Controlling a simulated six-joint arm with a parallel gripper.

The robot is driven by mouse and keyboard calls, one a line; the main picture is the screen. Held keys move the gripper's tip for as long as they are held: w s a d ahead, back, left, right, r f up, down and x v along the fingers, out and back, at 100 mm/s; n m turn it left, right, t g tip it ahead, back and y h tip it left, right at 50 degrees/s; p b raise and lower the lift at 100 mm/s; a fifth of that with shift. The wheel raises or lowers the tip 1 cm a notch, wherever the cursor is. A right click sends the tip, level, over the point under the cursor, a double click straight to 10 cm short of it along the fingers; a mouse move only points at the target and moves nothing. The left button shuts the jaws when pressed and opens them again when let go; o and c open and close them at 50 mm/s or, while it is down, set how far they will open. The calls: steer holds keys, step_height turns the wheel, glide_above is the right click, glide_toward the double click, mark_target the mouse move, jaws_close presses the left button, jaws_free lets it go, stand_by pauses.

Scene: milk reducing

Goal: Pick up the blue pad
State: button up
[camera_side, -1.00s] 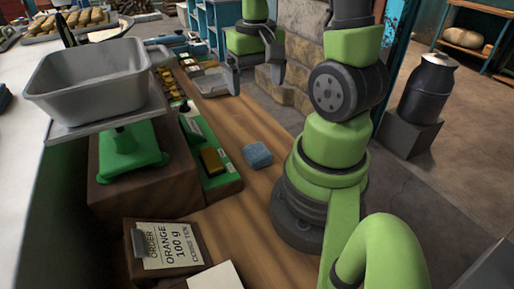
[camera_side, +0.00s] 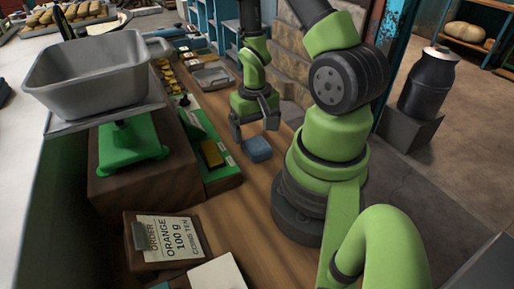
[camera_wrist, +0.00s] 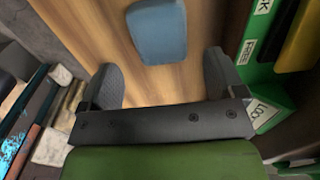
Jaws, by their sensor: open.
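The blue pad (camera_side: 257,149) lies flat on the wooden bench, right of the green tray. It also shows in the wrist view (camera_wrist: 158,32), at the top, ahead of the fingertips and roughly between their lines. My gripper (camera_side: 255,132) is low over the bench, just behind the pad in the side view. In the wrist view my gripper (camera_wrist: 162,80) has its two dark fingers spread wide with nothing between them but bare wood. How high the fingertips are above the bench is hard to tell.
The green tray (camera_side: 222,184) with a yellow block (camera_side: 211,154) stands close left of the pad. A grey pan (camera_side: 95,72) sits on a green scale (camera_side: 130,150) at the left. An order card (camera_side: 168,242) stands in front. Wood right of the pad is clear.

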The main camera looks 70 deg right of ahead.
mark_target(254, 140)
steer(key=shift+w+f, duration=0.1)
steer(key=shift+f, duration=2.05)
steer(key=c, duration=1.1)
step_height(254, 140, up, 10)
steer(key=shift+r, duration=0.1)
steer(key=shift+o, duration=1.1)
steer(key=shift+w, duration=0.1)
steer(key=shift+c, duration=0.2)
